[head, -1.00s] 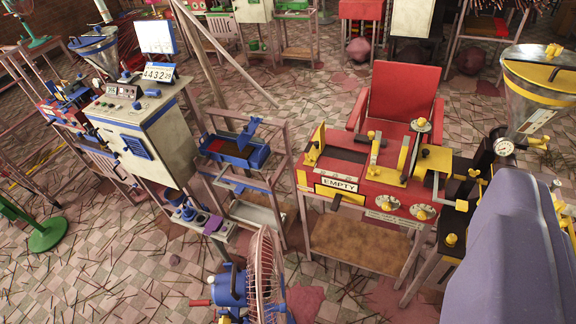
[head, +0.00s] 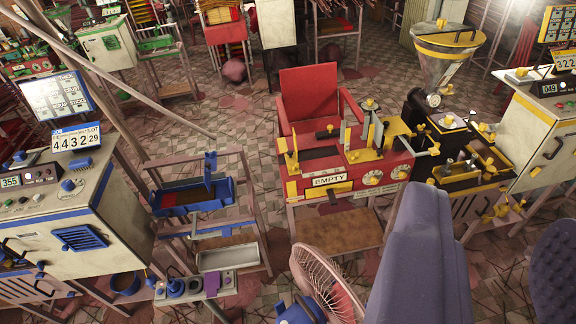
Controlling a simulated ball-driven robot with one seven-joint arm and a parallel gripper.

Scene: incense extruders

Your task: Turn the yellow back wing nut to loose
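The yellow-trimmed black extruder (head: 455,180) stands right of centre, under a metal funnel hopper (head: 445,65) with a yellow rim. Several small yellow knobs or nuts show on and around it, such as a yellow knob (head: 484,127) near its back right. They are too small for me to tell which is the back wing nut or whether it is tight or loose. My gripper is not in view.
A large purple-grey upright shape (head: 420,255) stands close in front and covers the floor before the extruder. A dark blue chair-like shape (head: 555,275) is at bottom right. A red bench (head: 300,188), a fan (head: 325,275) and a white-grey cabinet (head: 60,225) stand leftward. Sticks litter the floor.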

